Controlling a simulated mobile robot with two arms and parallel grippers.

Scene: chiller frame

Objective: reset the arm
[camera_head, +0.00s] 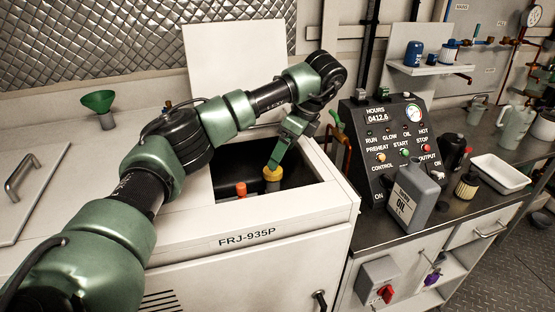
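My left arm comes in from the lower left and reaches across the white cabinet (190,245) marked FRJ-935P. My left gripper (274,166) points down into the square opening (235,158) in the cabinet top. Its tips are at a yellow cap (272,173) inside the opening and seem to touch it. The fingers are seen from the side, so I cannot tell whether they are shut on it. An orange-red cap (241,189) stands near the opening's front edge. My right gripper is not in view.
A control panel (372,185) and a grey oil jug (412,198) stand right of the opening. A white tray (500,173) and a dark bottle (452,152) are on the right counter. A green funnel (98,101) stands at the back left. The raised lid (235,55) is behind the opening.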

